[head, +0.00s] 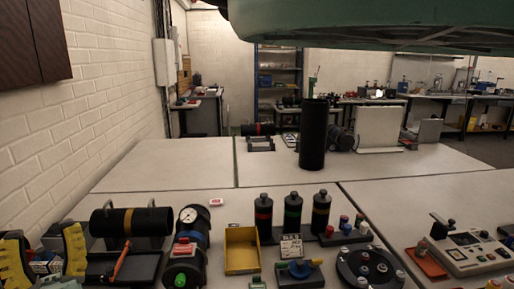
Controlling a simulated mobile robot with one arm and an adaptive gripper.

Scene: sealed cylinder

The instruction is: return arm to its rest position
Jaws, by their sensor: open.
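My gripper is not in view, and I see no clear part of my arm. A tall black cylinder (313,135) stands upright on the back table, with nothing touching it from above.
A large green shape (380,22) crosses the top; I cannot tell what it is. A yellow tray (242,250), a round black holder (370,268) and a meter box (468,250) crowd the front. The back-left tabletop (165,165) is clear. A brick wall (95,100) bounds the left.

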